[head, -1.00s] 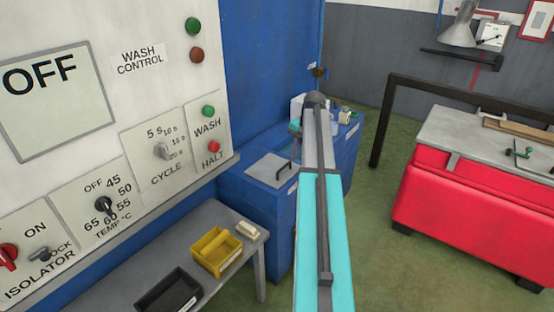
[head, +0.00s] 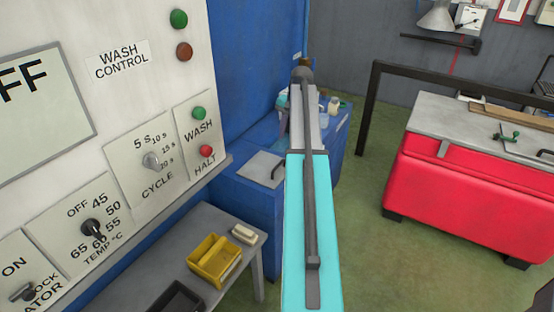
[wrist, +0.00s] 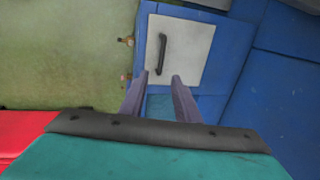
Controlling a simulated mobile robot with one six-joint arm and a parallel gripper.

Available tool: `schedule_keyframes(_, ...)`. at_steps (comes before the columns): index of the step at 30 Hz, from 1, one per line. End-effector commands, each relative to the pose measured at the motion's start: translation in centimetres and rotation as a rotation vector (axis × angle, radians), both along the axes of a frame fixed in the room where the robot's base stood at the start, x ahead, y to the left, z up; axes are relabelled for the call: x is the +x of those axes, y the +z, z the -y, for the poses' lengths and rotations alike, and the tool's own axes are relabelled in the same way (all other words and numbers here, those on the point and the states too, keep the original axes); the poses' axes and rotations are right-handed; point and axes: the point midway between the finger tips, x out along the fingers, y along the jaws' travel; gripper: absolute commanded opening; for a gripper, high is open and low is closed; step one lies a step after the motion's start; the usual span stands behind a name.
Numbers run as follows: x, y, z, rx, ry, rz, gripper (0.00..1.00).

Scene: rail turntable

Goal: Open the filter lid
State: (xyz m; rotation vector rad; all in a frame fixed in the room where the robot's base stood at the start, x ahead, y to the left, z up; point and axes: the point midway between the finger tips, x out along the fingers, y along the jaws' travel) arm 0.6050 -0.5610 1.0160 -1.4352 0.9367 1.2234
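The filter lid is most likely the light grey square plate (head: 262,168) with a dark bar handle on top of the blue cabinet (head: 250,205). It lies flat and closed. In the wrist view the same grey plate (wrist: 180,50) shows at the top middle, with its dark handle (wrist: 162,54) left of centre. My gripper (wrist: 155,85) is open and empty, its two fingers apart just short of the plate's near edge in the picture. In the head view my arm hides the fingers and part of the cabinet top.
A wash control panel (head: 118,60) with knobs and buttons stands at the left. Below it a grey bench holds a yellow bin (head: 215,260) and a black tray (head: 178,297). Bottles stand behind my arm. A red cabinet (head: 460,190) is at the right, with green floor (head: 365,240) between.

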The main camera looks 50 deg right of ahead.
Motion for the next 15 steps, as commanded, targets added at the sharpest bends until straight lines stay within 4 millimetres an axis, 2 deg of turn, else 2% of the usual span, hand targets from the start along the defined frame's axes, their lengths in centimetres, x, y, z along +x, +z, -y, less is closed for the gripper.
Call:
schedule_keyframes(8,0.8,-0.4,-1.0,0.000,0.014,0.000,0.29)
schedule_keyframes(15,1.4,-2.1,-1.3,0.001,0.018,-0.001,0.29)
